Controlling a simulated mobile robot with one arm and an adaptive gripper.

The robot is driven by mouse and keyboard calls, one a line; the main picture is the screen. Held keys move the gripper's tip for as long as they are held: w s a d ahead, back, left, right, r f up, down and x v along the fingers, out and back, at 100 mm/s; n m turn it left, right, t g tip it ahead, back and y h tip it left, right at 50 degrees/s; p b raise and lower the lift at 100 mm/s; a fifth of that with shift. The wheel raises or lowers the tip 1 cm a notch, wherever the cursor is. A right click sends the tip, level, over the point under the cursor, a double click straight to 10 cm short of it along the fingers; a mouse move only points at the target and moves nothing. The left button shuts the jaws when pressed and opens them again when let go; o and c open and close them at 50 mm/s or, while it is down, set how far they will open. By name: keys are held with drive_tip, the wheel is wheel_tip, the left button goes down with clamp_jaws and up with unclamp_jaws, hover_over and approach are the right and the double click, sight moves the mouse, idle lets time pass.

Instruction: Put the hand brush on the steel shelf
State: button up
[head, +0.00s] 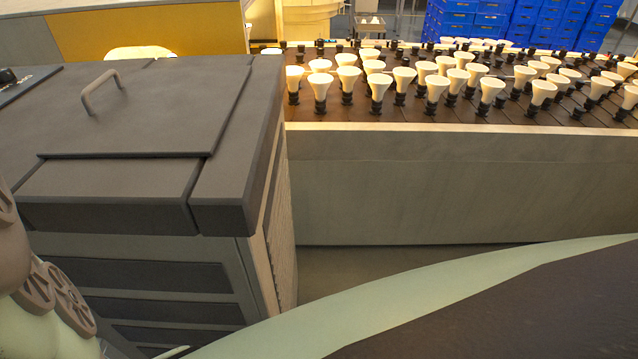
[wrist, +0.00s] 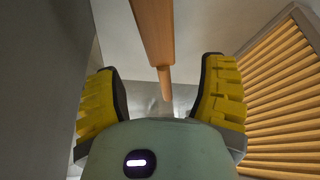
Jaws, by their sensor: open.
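In the wrist view my gripper (wrist: 160,68) is open, with its two yellow ribbed pads wide apart. A long orange-brown wooden bar (wrist: 152,30) comes in from the top edge and its narrower end reaches the gap between the pads. It may be the handle of the hand brush, but no bristles show, so I cannot tell. Neither pad visibly touches it. The head view shows no hand brush and not my gripper's fingers. A small metal stand (head: 370,24) is far at the back; I cannot tell whether it is the steel shelf.
A dark grey cabinet (head: 130,110) with a handled lid stands at the left. Beside it runs a long bench (head: 430,185) carrying several upright bulbs (head: 379,88). Blue crates (head: 520,20) are stacked behind. A slatted panel (wrist: 285,95) is close on the right in the wrist view.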

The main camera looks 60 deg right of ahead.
drive_tip(key=shift+v, duration=1.5)
